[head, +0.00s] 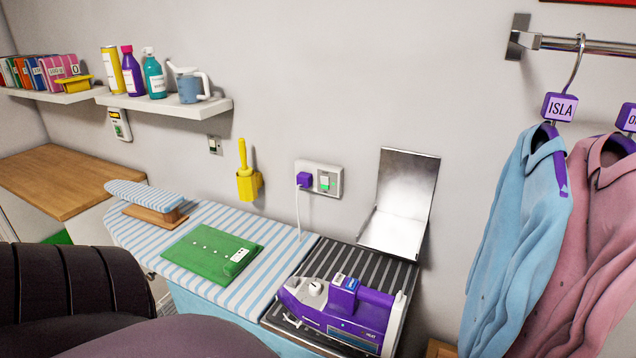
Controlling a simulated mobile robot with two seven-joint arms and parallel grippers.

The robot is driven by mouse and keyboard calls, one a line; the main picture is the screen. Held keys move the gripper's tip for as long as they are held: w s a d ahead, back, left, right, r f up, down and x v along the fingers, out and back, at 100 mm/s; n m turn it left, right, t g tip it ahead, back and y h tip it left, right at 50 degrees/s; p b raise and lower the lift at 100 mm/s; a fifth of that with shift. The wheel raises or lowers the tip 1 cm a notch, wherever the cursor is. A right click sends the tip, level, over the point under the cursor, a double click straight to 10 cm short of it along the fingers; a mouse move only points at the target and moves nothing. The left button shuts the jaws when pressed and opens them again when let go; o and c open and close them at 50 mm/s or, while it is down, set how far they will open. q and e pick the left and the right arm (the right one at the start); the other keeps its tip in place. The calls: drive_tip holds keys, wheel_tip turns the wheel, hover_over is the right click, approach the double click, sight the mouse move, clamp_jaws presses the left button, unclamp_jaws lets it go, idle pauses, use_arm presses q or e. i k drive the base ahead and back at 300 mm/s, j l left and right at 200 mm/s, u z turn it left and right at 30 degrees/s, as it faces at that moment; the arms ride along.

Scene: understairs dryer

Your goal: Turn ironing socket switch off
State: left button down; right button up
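The ironing socket (338,182) is a pale double wall plate above the ironing board, in the middle of the head view. A purple plug (304,180) sits in its left side, with a white cord hanging down. The switch (326,179) on its right side is a small white rocker with a green mark showing at its lower part. The purple and white iron (345,312) rests on the dark striped stand at the board's right end. Neither of my grippers is in view.
A raised metal panel (400,200) is right of the socket, and a yellow holder (248,184) is left. Shirts (515,230) hang at right. Dark rounded shapes cover the lower left.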

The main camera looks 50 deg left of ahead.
sight(325, 180)
drive_tip(key=k+j, duration=0.15)
drive_tip(key=j, duration=0.2)
drive_tip(key=k+j, duration=0.15)
drive_tip(key=j, duration=0.2)
drive_tip(key=k+j+z, duration=0.1)
drive_tip(key=j, duration=0.3)
drive_tip(key=k+j, duration=0.2)
drive_tip(key=j, duration=0.15)
